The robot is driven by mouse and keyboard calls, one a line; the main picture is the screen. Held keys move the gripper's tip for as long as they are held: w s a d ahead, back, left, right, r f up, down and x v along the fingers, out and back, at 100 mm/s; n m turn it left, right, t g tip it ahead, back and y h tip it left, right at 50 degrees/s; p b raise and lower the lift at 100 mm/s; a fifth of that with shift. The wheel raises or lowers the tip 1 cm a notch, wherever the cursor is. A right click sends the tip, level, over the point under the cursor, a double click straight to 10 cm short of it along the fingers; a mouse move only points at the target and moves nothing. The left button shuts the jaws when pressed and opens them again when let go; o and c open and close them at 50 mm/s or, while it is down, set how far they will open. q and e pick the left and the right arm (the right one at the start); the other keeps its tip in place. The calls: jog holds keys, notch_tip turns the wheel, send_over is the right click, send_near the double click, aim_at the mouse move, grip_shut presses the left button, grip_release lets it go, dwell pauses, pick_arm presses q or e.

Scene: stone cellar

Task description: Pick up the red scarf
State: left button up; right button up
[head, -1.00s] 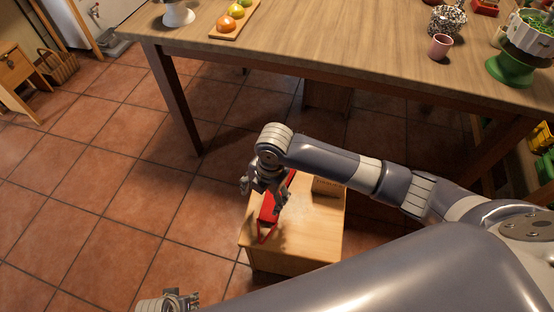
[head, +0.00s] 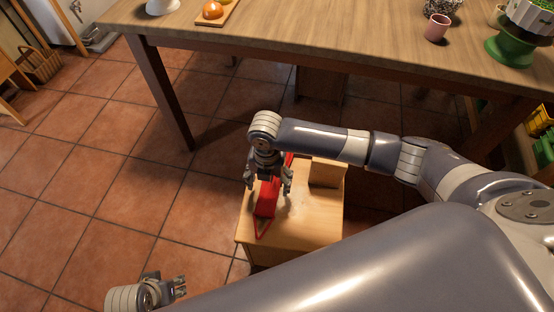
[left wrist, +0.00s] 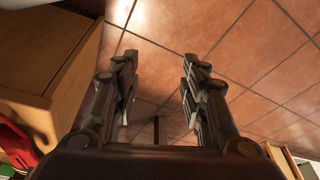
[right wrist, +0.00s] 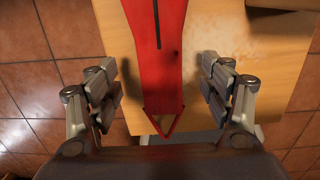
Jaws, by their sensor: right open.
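The red scarf (head: 265,201) lies as a long narrow strip on a low wooden stand (head: 310,233). It ends in a pointed loop near the stand's front edge. My right gripper (head: 269,187) is open above the scarf, one finger on each side. In the right wrist view the scarf (right wrist: 158,50) runs between the open fingers (right wrist: 160,82), apart from both. I cannot tell how far above it they are. My left gripper (head: 182,286) is at the lower left, away from the stand.
A wooden block (head: 324,173) sits on the stand, right of the scarf. A large wooden table (head: 330,35) stands behind, with a pink cup (head: 436,28) and a green stand (head: 510,52) on it. The tiled floor (head: 75,215) at left is clear.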

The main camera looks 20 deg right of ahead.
aim_at(270, 188)
pick_arm(q)
jog(key=shift+w+b+v, duration=0.15)
jog(key=shift+b+v, duration=0.15)
jog(key=shift+v, duration=1.05)
jog(key=shift+w+b+v, duration=0.2)
jog(key=shift+b+v, duration=0.1)
jog(key=shift+v, duration=1)
pick_arm(e)
jog(key=shift+w+d+f, duration=0.1)
jog(key=shift+d+f, duration=0.05)
jog(key=shift+f, duration=1.95)
pick_arm(q)
jog(key=shift+r, duration=0.1)
pick_arm(e)
jog(key=c, duration=1.2)
